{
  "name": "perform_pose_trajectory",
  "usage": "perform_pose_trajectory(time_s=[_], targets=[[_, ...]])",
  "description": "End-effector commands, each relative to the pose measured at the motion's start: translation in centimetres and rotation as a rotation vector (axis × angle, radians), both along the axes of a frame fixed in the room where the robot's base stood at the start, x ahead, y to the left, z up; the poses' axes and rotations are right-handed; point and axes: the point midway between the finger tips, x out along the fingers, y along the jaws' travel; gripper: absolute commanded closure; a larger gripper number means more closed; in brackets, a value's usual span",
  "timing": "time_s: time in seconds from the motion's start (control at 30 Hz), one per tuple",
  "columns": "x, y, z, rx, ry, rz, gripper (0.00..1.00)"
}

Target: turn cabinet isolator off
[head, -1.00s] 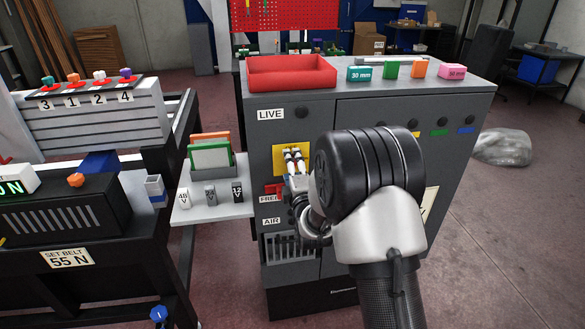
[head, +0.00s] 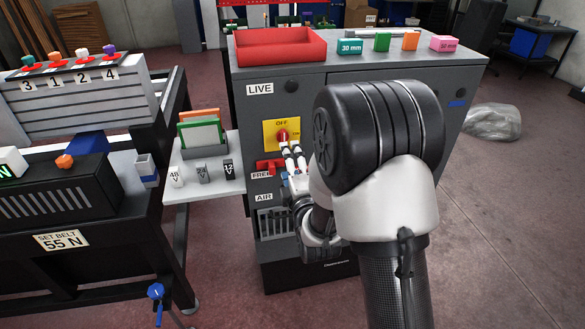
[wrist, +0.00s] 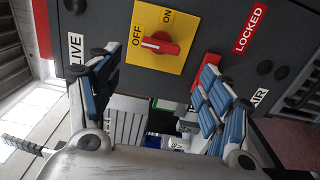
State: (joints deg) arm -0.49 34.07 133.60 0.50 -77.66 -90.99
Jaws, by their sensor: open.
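The cabinet isolator is a red knob (head: 283,136) on a yellow plate (head: 270,141) on the grey cabinet's front (head: 338,75). OFF is printed above it and ON to its right in the head view. In the wrist view, turned sideways, the red knob (wrist: 160,43) lies lengthwise with its white mark on the OFF side, so it appears to point to OFF. My gripper (head: 293,152) is just below the knob in the head view, open and empty. In the wrist view its fingers (wrist: 160,62) are apart, with the knob showing beyond and between them.
A red part (head: 266,167) by the FREE label sits just below the plate, near my fingers. A side shelf (head: 205,185) with voltage tags juts out left. A red tray (head: 280,47) and several coloured blocks stand on the cabinet top.

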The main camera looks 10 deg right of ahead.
Motion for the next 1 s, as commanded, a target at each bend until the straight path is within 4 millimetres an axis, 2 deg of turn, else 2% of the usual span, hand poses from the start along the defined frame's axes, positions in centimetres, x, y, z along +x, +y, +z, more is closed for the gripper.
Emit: perform_pose_trajectory(time_s=[0.1,0.23,0.73,0.87,1.0], targets=[[-1.5,0.0,0.0,0.0,0.0,0.0,0.28],[-2.3,0.0,0.0,0.0,0.0,0.0,0.28],[-2.4,0.0,0.2,0.009,0.005,0.0,0.28],[-2.4,0.0,1.2,0.094,0.06,-0.003,0.28],[-3.7,-0.1,2.9,0.295,0.199,-0.029,0.28]])
